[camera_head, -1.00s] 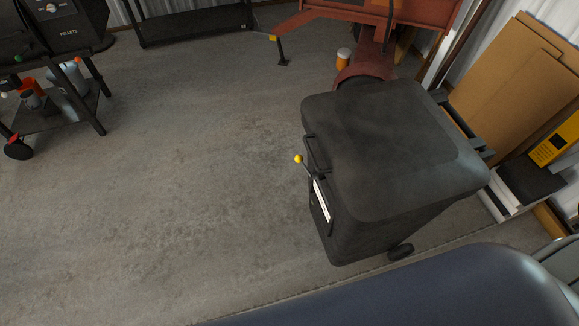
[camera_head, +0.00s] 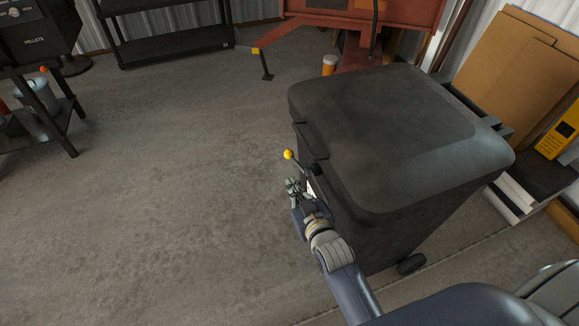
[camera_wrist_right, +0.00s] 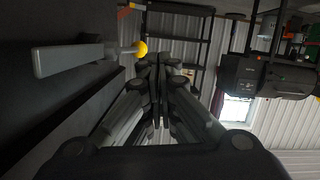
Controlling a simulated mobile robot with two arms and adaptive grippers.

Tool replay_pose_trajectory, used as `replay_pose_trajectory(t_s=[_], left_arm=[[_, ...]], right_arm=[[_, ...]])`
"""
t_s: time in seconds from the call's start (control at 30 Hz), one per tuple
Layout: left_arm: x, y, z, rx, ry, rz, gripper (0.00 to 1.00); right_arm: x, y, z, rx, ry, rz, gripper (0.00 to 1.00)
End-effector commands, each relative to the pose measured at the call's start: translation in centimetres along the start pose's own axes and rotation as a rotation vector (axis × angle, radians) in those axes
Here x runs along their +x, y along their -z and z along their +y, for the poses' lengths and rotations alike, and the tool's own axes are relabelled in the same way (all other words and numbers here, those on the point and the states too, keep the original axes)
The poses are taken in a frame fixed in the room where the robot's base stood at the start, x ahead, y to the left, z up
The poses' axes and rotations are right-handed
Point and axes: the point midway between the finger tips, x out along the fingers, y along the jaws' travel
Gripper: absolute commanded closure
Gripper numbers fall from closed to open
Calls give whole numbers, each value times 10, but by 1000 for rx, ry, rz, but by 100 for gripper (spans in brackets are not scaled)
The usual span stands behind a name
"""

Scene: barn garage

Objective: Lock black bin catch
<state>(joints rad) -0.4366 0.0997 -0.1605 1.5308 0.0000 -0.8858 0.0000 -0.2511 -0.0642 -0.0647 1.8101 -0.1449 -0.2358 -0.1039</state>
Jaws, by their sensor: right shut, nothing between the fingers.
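The black bin (camera_head: 400,130) stands upright on the floor with its lid down. Its catch is a lever with a yellow ball knob (camera_head: 288,155) that sticks out from the front face under the lid edge. In the right wrist view the knob (camera_wrist_right: 141,48) is at the upper left, beside a grey bar (camera_wrist_right: 68,60) on the bin's dark face. My right gripper (camera_head: 292,186) is just below the knob, in front of the bin, apart from it. It is shut and empty, and its fingers (camera_wrist_right: 157,65) meet beside the knob. My left gripper is not in view.
Flat cardboard (camera_head: 520,60) and a yellow box (camera_head: 558,135) lean at the wall right of the bin. A black grill stand (camera_head: 40,95) is at the left and a black shelf (camera_head: 170,30) at the back. The floor left of the bin is clear.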

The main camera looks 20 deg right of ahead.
Motion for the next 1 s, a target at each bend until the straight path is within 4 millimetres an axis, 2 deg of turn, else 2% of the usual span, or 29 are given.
replay_pose_trajectory(t_s=[0.03, 0.2, 0.3, 0.43, 0.77, 0.87, 1.0], left_arm=[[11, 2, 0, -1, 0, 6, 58], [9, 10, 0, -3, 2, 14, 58], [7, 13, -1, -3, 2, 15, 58], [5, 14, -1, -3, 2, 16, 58], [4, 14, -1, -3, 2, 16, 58], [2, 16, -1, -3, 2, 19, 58], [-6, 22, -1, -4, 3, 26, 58]], right_arm=[[2, 7, 5, -1, -18, 44, 100], [-4, 44, 20, -7, -60, 142, 100], [-7, 55, 25, -9, -73, 168, 100], [-8, 61, 28, -10, -78, 179, 100], [-6, 61, 27, -10, -77, 178, 100], [2, 62, 28, -11, -77, 178, 100], [22, 66, 30, -11, -77, 179, 100]])
